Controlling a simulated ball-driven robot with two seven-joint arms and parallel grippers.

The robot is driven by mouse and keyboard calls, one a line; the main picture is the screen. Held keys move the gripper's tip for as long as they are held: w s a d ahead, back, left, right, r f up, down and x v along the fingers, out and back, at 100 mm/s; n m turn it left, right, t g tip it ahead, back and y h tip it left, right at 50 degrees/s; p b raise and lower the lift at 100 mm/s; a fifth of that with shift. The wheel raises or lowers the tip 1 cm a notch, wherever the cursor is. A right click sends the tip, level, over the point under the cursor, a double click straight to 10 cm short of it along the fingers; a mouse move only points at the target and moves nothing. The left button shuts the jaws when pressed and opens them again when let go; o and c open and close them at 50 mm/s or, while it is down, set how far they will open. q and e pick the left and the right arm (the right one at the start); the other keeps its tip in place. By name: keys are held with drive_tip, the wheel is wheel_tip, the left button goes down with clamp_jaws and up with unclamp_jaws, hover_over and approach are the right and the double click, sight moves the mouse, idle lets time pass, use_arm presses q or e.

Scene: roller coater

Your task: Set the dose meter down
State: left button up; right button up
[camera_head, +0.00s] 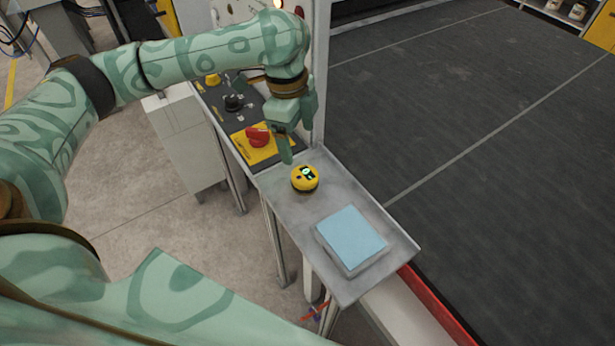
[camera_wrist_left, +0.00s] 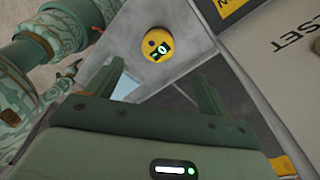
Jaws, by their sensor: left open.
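The dose meter (camera_head: 304,180) is a round yellow device with a small lit dark display. It rests on a grey metal shelf (camera_head: 290,220), near the shelf's upper end. It also shows in the left wrist view (camera_wrist_left: 158,46), beyond the fingertips and apart from them. My left gripper (camera_head: 298,140) hangs just above and behind the dose meter in the head view. In the wrist view its two fingers (camera_wrist_left: 160,80) are spread with nothing between them. My right gripper is in neither view.
A light blue pad (camera_head: 351,238) on a grey block lies on the shelf's near half. A red emergency button (camera_head: 257,137) on a yellow plate and a black knob (camera_head: 233,102) sit on the console beside the shelf. A metal post (camera_head: 320,80) stands close to my left gripper.

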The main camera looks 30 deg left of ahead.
use_arm(q)
drive_tip(key=b, duration=0.1)
hover_over(305, 174)
drive_tip(key=a, duration=0.1)
drive_tip(key=f, duration=0.6)
drive_tip(key=shift+w, duration=0.25)
drive_tip(key=shift+d+f+b, duration=0.1)
drive_tip(key=shift+f+b, duration=0.2)
drive_tip(key=shift+f, duration=0.2)
drive_tip(key=f, duration=0.1)
drive_tip(key=f+b, duration=0.1)
drive_tip(key=f, duration=0.2)
drive_tip(key=shift+s+d, duration=0.3)
drive_tip(key=shift+d, duration=0.05)
drive_tip(key=shift+w+f+b, duration=0.1)
drive_tip(key=shift+f+b, duration=0.25)
drive_tip(key=shift+f, duration=0.1)
drive_tip(key=c, duration=1.3)
drive_tip(key=shift+r, duration=0.15)
